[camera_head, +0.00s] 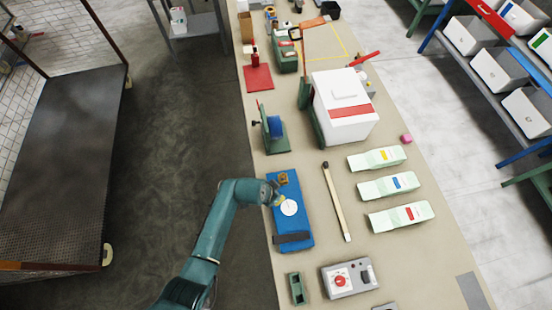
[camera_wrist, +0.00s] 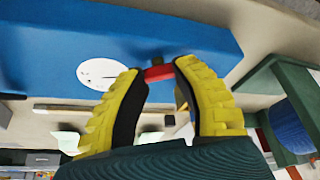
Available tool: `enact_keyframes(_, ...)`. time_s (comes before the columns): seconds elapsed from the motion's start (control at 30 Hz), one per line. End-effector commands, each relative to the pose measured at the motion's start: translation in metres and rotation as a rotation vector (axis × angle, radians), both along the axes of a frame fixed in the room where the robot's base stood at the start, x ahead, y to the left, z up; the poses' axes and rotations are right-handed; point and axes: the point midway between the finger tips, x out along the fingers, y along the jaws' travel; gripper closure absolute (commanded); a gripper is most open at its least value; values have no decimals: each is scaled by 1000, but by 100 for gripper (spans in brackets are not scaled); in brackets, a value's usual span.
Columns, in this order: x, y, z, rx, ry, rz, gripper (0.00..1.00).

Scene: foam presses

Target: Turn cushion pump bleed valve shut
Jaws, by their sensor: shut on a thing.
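The cushion pump is a long blue box (camera_head: 299,227) on the bench, with a round white gauge (camera_head: 289,208) on its top. In the wrist view the blue box (camera_wrist: 200,35) fills the upper part and the gauge (camera_wrist: 103,73) shows left of the fingers. My gripper (camera_head: 277,198) is at the pump's left side, near the gauge. In the wrist view my gripper (camera_wrist: 155,70) has its yellow fingers shut on a small red valve handle (camera_wrist: 158,73). A dark stem shows just behind the handle. The finger pads hide the handle's ends, and the arm hides the handle in the head view.
A green stand with a blue reel (camera_head: 275,130) stands just beyond the pump. A long bar (camera_head: 337,203) lies right of the pump, with several pale green packs (camera_head: 389,186) farther right. A grey control box (camera_head: 349,279) with a red knob stands nearer.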

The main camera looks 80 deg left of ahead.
Motion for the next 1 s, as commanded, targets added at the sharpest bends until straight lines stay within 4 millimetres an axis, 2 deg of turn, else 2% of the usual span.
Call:
enact_keyframes(0.5, -1, 2, -2, 0, 2, -412, 100)
enact_keyframes(1.0, -1, 1, -2, -2, 3, -537, 100)
